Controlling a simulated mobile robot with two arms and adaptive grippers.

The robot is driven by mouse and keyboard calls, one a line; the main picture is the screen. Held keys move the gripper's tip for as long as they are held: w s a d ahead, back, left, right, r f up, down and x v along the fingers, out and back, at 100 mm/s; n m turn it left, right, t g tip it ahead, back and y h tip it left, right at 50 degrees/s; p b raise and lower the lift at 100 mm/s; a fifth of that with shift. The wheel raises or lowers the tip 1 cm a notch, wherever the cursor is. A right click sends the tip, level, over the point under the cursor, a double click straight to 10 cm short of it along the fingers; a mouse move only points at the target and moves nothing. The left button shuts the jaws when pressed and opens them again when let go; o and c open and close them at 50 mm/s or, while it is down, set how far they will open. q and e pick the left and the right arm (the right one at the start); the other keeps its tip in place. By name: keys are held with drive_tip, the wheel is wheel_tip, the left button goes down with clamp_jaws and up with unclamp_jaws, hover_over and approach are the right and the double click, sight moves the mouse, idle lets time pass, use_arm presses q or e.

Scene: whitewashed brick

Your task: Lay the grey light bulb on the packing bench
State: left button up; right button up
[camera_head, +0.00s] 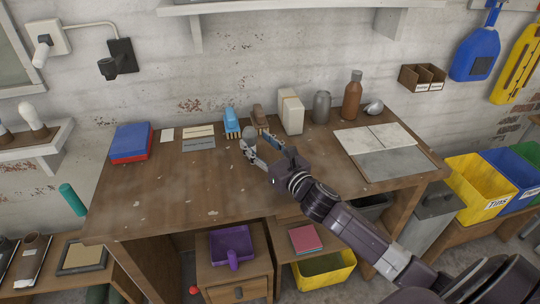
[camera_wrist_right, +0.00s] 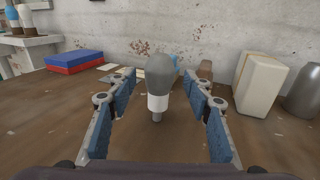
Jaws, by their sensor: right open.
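The grey light bulb (camera_head: 249,132) stands upright, glass end up, over the packing bench (camera_head: 150,195). In the right wrist view the bulb (camera_wrist_right: 159,75) shows its grey glass, white collar and narrow tip, and the tip seems to touch the bench top. My right gripper (camera_head: 262,152) is open around the bulb's line. In the wrist view its two blue-padded fingers (camera_wrist_right: 160,98) stand on either side of the bulb, with a gap on both sides. My left gripper is not in view.
A red and blue book stack (camera_head: 131,142) lies at the back left. A cream box (camera_head: 290,112), grey canister (camera_head: 322,107) and brown bottle (camera_head: 352,95) stand along the back. Pale sheets (camera_head: 375,138) lie at the right. The bench's left and front are clear.

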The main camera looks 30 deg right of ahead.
drive_tip(key=s, duration=0.5)
drive_tip(key=s+b, duration=0.1)
drive_tip(key=s, duration=0.1)
drive_tip(key=shift+s+d, duration=0.3)
drive_tip(key=shift+d, duration=0.05)
